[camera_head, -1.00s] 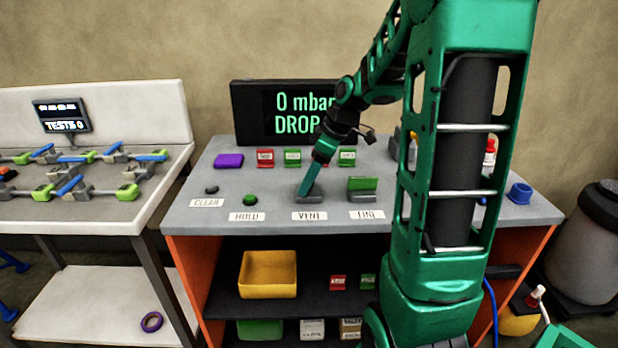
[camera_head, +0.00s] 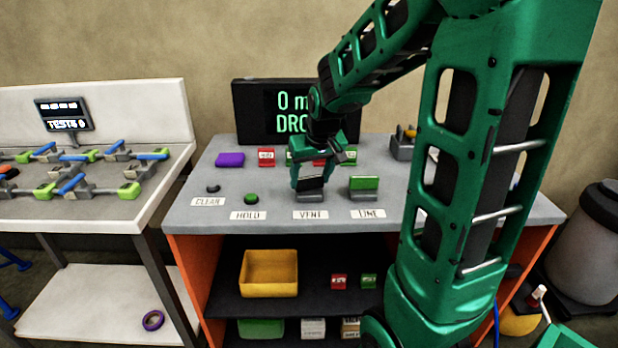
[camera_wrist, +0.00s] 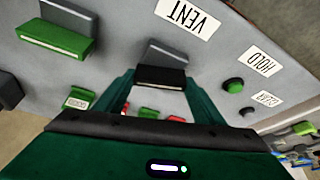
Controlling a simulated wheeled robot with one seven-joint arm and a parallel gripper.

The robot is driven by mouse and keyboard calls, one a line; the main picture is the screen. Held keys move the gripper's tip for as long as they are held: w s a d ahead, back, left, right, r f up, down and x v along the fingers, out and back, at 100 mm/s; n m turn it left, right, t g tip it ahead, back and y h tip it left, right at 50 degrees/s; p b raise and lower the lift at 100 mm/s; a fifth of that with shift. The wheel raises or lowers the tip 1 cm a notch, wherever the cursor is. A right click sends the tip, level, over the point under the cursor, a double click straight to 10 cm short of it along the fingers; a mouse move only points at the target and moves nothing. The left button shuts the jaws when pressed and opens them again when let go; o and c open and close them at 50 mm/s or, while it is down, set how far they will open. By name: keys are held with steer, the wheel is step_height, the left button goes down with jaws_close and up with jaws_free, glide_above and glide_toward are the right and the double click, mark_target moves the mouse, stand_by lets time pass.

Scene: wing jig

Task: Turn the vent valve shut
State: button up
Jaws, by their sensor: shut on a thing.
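The vent valve (camera_head: 310,196) is a grey block with a dark flat handle, standing behind the VENT label (camera_head: 310,214) on the grey bench top. In the wrist view the valve (camera_wrist: 166,54) is at upper middle, its dark handle (camera_wrist: 161,78) lying between my fingers. My gripper (camera_head: 309,179) is over the valve from behind and above. In the wrist view my gripper (camera_wrist: 160,84) is shut on the handle, one finger at each end. The head view partly hides the grip.
The green-handled LINE valve (camera_head: 364,184) stands close on the right. A green HOLD button (camera_head: 251,199) and a dark CLEAR button (camera_head: 213,188) are on the left. My arm partly hides the display (camera_head: 250,112).

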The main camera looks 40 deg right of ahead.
steer(key=shift+w+a+m+h, duration=0.15)
steer(key=shift+m+h, duration=0.55)
steer(key=shift+m, duration=1)
steer(key=o, duration=1.1)
steer(key=shift+g, duration=0.3)
steer(key=shift+c, duration=0.2)
steer(key=v, duration=1)
steer(key=shift+r, duration=0.3)
steer(key=shift+s, duration=0.25)
